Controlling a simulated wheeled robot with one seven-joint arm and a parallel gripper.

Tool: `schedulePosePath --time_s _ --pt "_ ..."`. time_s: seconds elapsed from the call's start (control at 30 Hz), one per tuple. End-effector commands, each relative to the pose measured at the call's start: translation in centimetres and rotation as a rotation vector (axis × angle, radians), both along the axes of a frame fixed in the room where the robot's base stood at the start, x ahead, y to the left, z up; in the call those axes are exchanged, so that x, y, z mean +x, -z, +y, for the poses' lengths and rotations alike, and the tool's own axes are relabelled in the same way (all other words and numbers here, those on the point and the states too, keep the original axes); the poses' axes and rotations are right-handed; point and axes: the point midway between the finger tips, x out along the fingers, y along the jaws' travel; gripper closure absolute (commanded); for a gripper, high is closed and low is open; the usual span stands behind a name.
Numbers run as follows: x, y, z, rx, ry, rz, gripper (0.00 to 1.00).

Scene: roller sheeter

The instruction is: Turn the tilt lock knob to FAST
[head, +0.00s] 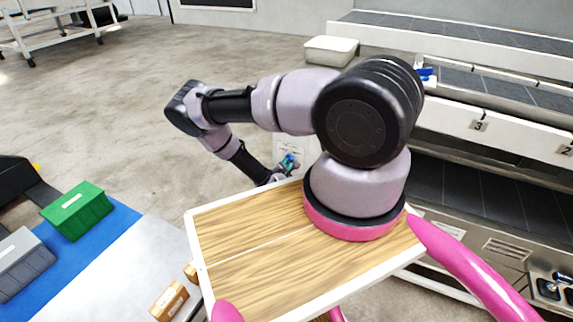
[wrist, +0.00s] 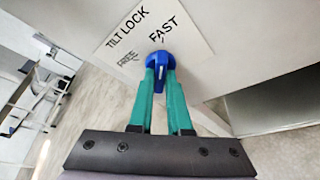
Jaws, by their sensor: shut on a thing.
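The tilt lock knob (wrist: 158,60) is small and blue, on a white placard (wrist: 118,40) that reads TILT LOCK, with FAST above the knob and a smaller word, apparently FREE, to its left. My gripper (wrist: 160,74) has its green fingers closed in on the knob from below, one on each side. A pale mark shows on the knob, but I cannot tell which word it points to. In the head view my gripper (head: 288,162) is small and far off at the pale placard (head: 298,148), and the knob is hard to make out there.
A wood-topped tray with white edges (head: 193,240) fills the lower middle. A green box (head: 76,210) and a grey box (head: 22,262) stand on a blue mat at left. Grey tiered machine shelves with numbered white fronts (head: 500,130) stand at right. The floor at left of my arm is open.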

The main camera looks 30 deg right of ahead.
Motion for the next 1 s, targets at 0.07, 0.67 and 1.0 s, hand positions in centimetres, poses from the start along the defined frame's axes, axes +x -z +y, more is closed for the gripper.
schedulePosePath --time_s 0.07,0.67,1.0 --pt "0.0 -0.1 0.0 0.000 0.001 -0.003 1.00" --pt "-0.6 -0.2 0.4 -0.001 0.000 0.002 0.54" --pt "-5.6 -1.9 4.1 0.000 -0.002 0.002 0.54"
